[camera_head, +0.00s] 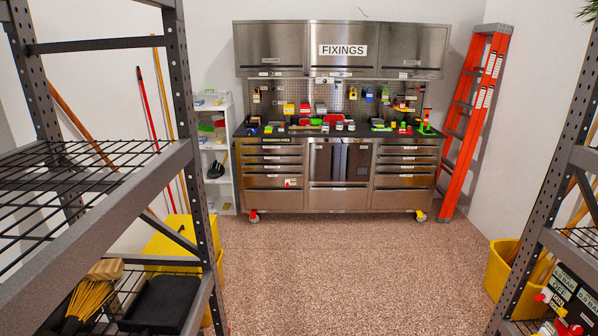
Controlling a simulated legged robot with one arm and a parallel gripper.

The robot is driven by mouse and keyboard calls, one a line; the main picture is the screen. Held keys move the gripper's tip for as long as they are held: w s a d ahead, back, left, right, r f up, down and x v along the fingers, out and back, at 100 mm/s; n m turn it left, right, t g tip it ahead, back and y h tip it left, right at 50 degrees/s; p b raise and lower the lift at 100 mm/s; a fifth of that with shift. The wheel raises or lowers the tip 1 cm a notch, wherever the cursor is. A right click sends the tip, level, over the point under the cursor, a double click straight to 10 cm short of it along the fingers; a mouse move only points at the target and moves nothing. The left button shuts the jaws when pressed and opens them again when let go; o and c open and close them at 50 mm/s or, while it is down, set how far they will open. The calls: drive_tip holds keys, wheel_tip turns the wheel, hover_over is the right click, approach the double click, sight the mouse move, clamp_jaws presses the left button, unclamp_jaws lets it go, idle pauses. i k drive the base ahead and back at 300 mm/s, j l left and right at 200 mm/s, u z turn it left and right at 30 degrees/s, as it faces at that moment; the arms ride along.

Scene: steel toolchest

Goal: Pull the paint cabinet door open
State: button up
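A steel toolchest stands against the back wall, across the room. Its upper row has a left cabinet door (271,42), a middle door (335,62) with a large FIXINGS label, and a right cabinet door (416,43). All three look shut. A lower middle door (324,160) sits between two stacks of drawers and also looks shut. Small pale labels on the doors are too small to read, so I cannot tell which one is the paint cabinet. My gripper is not in view.
Metal shelf racks (100,235) frame the near left and right. An orange ladder (470,125) leans right of the chest. A white shelf (213,165) stands left of it. The speckled floor (340,260) between is clear.

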sight(417, 50)
drive_tip(key=i+l+z, duration=0.1)
drive_tip(key=i+z, duration=0.35)
drive_tip(key=i, duration=1.4)
drive_tip(key=i+u, duration=0.1)
drive_tip(key=i, duration=0.45)
drive_tip(key=i+l, duration=0.15)
drive_tip(key=i, duration=0.45)
drive_tip(key=i+u, duration=0.15)
drive_tip(key=i, duration=0.4)
drive_tip(key=i+l, duration=0.2)
drive_tip(key=i, duration=0.35)
drive_tip(key=u, duration=0.05)
